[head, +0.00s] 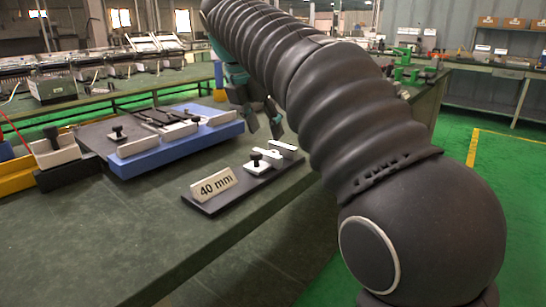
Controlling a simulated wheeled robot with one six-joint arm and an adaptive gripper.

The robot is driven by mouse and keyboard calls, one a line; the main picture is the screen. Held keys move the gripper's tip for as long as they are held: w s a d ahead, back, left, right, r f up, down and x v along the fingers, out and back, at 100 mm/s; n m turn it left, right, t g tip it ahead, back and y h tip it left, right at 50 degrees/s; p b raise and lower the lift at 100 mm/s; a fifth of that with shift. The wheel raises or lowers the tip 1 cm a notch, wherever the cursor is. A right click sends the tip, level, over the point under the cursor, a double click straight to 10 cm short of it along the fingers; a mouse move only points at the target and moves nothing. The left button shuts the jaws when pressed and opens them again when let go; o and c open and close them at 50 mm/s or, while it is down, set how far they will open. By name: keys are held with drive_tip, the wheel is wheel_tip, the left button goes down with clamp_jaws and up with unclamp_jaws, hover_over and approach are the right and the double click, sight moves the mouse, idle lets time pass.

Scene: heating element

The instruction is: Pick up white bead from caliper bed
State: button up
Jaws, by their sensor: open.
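A dark flat bed (222,203) with a "40 mm" label (213,185) lies on the green bench near its right edge. On it sit a white block with a black knob (257,167) and a white upright bar (283,149). A small white piece (272,155) shows between them; it may be the white bead, but it is too small to tell. My gripper (264,121) is open and empty, above and behind this bed, with its fingers pointing down. My dark ribbed arm comes in from the right and hides what lies behind it.
A blue tray (185,150) with white bars, black knobs and dark tools stands left of the bed. The front of the bench (90,240) is clear.

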sight(275, 153)
drive_tip(key=shift+x, duration=3.4)
drive_tip(key=shift+d+r, duration=0.1)
drive_tip(key=c, duration=0.9)
